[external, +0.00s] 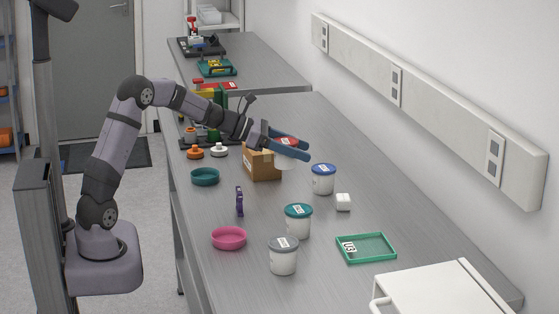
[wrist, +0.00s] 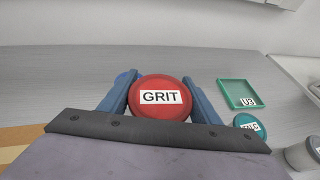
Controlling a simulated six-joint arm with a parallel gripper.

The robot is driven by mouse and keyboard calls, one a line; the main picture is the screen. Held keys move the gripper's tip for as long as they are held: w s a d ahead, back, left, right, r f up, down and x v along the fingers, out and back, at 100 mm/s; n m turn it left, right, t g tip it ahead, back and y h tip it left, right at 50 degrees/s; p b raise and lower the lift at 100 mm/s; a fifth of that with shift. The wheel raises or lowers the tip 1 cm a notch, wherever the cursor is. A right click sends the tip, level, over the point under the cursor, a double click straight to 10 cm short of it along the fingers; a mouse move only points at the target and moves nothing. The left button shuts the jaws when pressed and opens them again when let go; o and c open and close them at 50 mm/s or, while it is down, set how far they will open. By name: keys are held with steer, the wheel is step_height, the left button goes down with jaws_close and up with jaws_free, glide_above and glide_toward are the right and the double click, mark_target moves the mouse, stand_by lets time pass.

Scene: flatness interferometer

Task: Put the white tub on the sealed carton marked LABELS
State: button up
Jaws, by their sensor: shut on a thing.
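My gripper (external: 290,148) is shut on a white tub (external: 285,161) with a red lid. In the wrist view the red lid (wrist: 162,98) reads GRIT and sits between the two blue fingers (wrist: 160,95). The tub is held up near the right side of a brown cardboard carton (external: 263,166) on the bench. In the external view the tub and fingers overlap the carton's top right. A brown strip of the carton (wrist: 18,138) shows at lower left in the wrist view. I cannot read the carton's marking.
White tubs with blue (external: 323,179), teal (external: 298,220) and grey (external: 283,256) lids stand on the bench. A white block (external: 343,202), green tray (external: 366,260), teal dish (external: 205,176), pink dish (external: 228,238) and purple item (external: 239,201) are also there.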

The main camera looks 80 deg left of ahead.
steer(key=s+a+r+n+y+p, duration=0.1)
steer(key=a+r+n+y+p, duration=0.3)
steer(key=a, duration=0.8)
steer(key=s+a+r+n+y+p, duration=0.15)
steer(key=a+r+p, duration=0.25)
steer(key=a+p, duration=0.5)
steer(key=shift+y, duration=0.35)
steer(key=shift+w+a+f+b, duration=0.15)
steer(key=shift+a+f, duration=0.2)
steer(key=shift+f, duration=1.25)
steer(key=shift+w+a+f+b, duration=0.1)
steer(key=shift+a+f+b, duration=0.2)
steer(key=shift+f, duration=1.3)
steer(key=shift+w+a+f+b, duration=0.1)
steer(key=shift+a+f, duration=0.3)
steer(key=shift+f, duration=1.2)
steer(key=shift+f, duration=0.1)
steer(key=o, duration=1.2)
steer(key=shift+f, duration=0.1)
